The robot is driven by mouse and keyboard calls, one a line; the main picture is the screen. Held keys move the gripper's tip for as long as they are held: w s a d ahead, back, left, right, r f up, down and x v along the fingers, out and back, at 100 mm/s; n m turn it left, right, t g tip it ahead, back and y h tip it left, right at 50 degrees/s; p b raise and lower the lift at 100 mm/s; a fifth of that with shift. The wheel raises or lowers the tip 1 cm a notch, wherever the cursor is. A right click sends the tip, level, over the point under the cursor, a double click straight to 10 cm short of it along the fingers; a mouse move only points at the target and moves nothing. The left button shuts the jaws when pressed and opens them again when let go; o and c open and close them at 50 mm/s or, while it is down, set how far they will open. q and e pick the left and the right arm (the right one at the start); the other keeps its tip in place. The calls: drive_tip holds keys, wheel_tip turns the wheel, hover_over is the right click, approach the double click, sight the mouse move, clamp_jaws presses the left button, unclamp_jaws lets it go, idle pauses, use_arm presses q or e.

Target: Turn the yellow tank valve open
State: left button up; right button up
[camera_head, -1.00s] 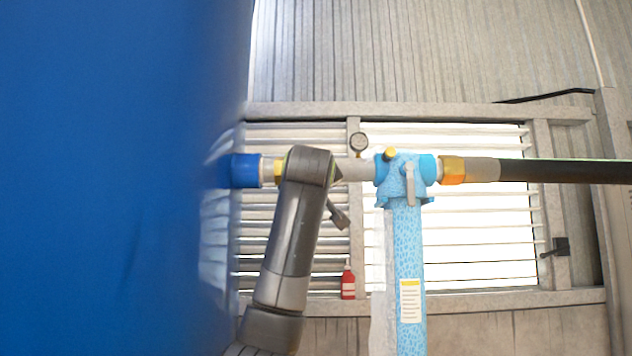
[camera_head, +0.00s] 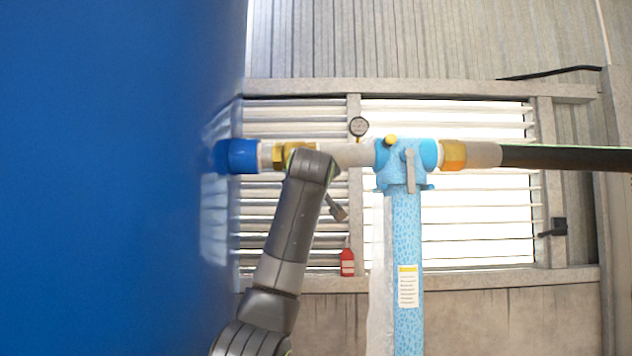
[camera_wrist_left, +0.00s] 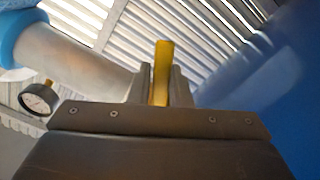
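The yellow tank valve (camera_head: 290,153) sits on the pipe just right of the blue tank's outlet, partly covered by my left wrist in the head view. In the left wrist view its yellow handle (camera_wrist_left: 162,72) stands upright between the two fingers of my left gripper (camera_wrist_left: 164,88). The fingers lie close on both sides of the handle and look shut on it; the exact contact is hard to see. My left arm comes up from below in the head view, and its fingertips are hidden there. My right gripper is in neither view.
The big blue tank (camera_head: 110,180) fills the left side. A pressure gauge (camera_head: 358,127) stands on the pipe. A light-blue filter housing (camera_head: 407,240) with a grey lever (camera_head: 410,170) hangs right of it, followed by a brass coupling (camera_head: 453,155) and black hose (camera_head: 565,158).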

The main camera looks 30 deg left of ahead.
use_arm(q)
clamp_jaws()
drive_tip(key=shift+r, duration=0.1)
drive_tip(key=shift+w+d+r+n, duration=0.25)
drive_tip(key=shift+d+r+n, duration=0.3)
drive_tip(key=shift+n, duration=0.5)
drive_tip(key=shift+w+d+r+n, duration=0.25)
drive_tip(key=shift+d+r+n, duration=0.25)
drive_tip(key=shift+n, duration=0.55)
drive_tip(key=shift+a, duration=0.1)
drive_tip(key=o, duration=0.5)
unclamp_jaws()
drive_tip(key=shift+f, duration=0.15)
